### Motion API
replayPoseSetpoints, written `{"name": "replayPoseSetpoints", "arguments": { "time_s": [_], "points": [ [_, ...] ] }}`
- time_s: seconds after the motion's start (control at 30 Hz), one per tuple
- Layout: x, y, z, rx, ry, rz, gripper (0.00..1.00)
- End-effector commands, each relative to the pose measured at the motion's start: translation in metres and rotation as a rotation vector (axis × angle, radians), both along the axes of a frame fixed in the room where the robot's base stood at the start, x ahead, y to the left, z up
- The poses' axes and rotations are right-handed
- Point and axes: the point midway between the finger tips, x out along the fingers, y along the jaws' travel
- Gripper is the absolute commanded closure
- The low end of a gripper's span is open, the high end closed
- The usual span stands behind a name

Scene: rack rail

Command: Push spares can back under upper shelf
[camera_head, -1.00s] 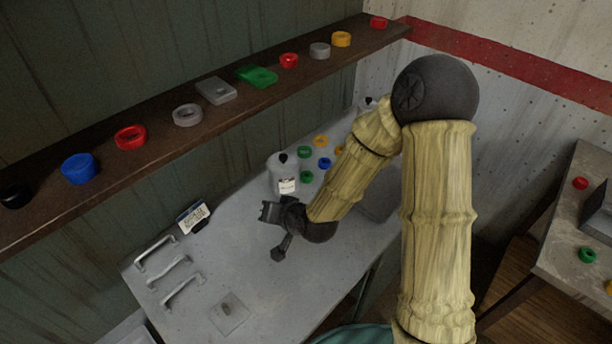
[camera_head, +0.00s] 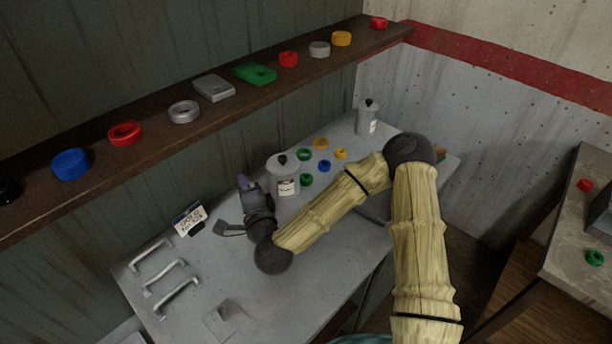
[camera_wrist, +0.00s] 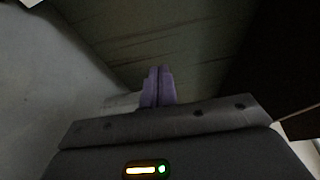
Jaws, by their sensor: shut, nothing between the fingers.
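Two pale cans with dark knobs and white labels stand upright on the grey bench: a nearer one (camera_head: 283,172) at mid-bench and a farther one (camera_head: 367,118) near the far end. Their label text is too small to read, so I cannot tell which is the spares can. My gripper (camera_head: 243,182) is just left of the nearer can, pointing toward the back wall; contact with it cannot be told. In the wrist view its purple fingers (camera_wrist: 158,84) are together, with nothing between them. The brown upper shelf (camera_head: 221,103) runs along the wall above the bench.
Several coloured rings (camera_head: 324,166) lie right of the nearer can. A small sign (camera_head: 189,220) and several metal handles (camera_head: 165,275) are on the bench's left part. Rings and boxes line the shelf. Another table (camera_head: 560,245) stands at the right.

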Motion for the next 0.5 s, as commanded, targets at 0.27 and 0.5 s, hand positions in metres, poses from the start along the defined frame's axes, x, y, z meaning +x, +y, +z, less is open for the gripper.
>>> {"name": "replayPoseSetpoints", "arguments": {
  "time_s": [0.27,0.5],
  "points": [
    [0.003,-0.004,0.000,-0.003,-0.001,0.000,1.00],
    [0.024,-0.027,0.001,-0.004,-0.002,-0.003,1.00]
  ]
}}
